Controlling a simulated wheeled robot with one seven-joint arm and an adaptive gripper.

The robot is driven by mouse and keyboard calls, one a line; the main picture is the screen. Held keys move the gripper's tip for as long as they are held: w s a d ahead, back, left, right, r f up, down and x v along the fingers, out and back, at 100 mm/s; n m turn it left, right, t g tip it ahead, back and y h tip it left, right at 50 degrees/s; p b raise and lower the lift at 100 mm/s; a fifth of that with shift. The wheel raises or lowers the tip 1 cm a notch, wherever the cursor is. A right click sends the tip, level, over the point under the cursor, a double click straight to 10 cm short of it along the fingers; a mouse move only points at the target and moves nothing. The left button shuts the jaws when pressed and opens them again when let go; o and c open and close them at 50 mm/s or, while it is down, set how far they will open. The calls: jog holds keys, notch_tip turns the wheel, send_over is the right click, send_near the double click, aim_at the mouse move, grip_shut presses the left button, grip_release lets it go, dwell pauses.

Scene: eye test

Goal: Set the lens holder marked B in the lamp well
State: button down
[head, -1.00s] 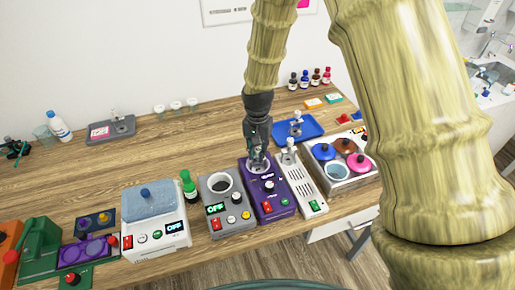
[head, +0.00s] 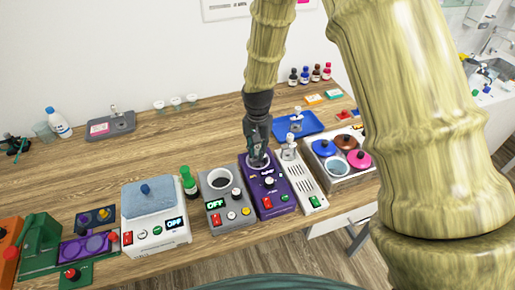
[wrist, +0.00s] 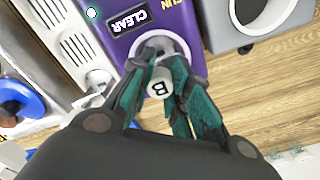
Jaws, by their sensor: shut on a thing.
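The lens holder marked B (wrist: 160,84) has a pale round top with a black letter, seen in the wrist view. My gripper (wrist: 158,74) is shut on it, with a teal finger on either side. The holder is at the round well (wrist: 148,47) of the purple unit (wrist: 196,68), whose display reads CLEAR. How deep the holder sits is hidden by the fingers. In the head view my gripper (head: 258,160) points down at the back of the purple unit (head: 268,186).
A grey unit (head: 226,203) with a round opening stands to the left. A white slotted unit (head: 303,180) with a holder-like piece at its back stands close on the right. Similar pieces stand on the blue tray (head: 312,127) and grey tray (head: 122,127).

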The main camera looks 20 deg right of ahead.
jog(key=shift+f, duration=0.25)
dwell(0.8)
jog(key=c, duration=0.9)
grip_release()
jog(key=shift+c, duration=0.2)
jog(key=shift+r, duration=0.1)
jog(key=shift+r+p, duration=2)
jog(key=shift+r, duration=0.85)
